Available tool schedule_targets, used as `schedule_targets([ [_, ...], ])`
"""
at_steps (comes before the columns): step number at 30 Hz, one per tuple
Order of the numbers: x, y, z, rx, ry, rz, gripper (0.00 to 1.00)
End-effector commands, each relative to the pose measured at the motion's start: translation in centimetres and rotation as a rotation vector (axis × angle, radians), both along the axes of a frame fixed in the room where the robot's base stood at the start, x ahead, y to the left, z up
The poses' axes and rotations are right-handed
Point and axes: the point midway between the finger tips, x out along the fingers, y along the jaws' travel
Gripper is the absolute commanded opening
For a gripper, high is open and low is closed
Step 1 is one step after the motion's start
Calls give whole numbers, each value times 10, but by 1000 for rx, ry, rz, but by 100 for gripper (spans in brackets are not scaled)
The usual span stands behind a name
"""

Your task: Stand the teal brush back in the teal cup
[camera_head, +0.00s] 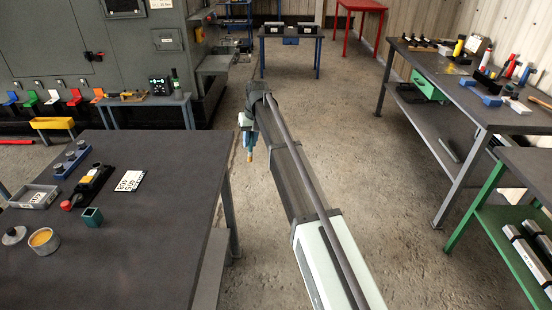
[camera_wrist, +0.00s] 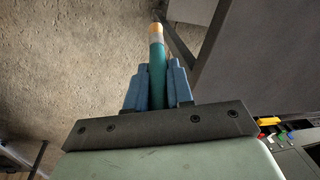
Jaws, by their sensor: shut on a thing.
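My gripper (camera_head: 247,137) is out over the floor, to the right of the left-hand dark table and apart from it. In the wrist view my gripper (camera_wrist: 157,88) has its blue fingers shut on the teal brush (camera_wrist: 157,66). The brush points away from the gripper, with a pale ferrule and an orange-tan tip at its far end. In the head view only the tip end of the brush (camera_head: 249,157) shows clearly, pointing down. The square teal cup (camera_head: 92,217) stands upright on the left table, near its middle. Its opening looks dark and empty.
The left table (camera_head: 160,190) also carries a black tool with a red end (camera_head: 88,187), a white label card (camera_head: 130,181), a blue block with knobs (camera_head: 72,160), a grey tray (camera_head: 34,197) and a round tin (camera_head: 43,241). The table's right side is clear.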

Motion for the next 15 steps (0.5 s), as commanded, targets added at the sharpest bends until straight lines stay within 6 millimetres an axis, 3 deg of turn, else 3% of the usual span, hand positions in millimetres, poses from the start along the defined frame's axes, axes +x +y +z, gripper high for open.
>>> schedule_targets([
  [1, 5, 22, 11, -1, -12, 25, 0],
  [7, -5, 97, 36, -4, -55, 116, 0],
  [15, -47, 194, 56, -3, -109, 234, 0],
])
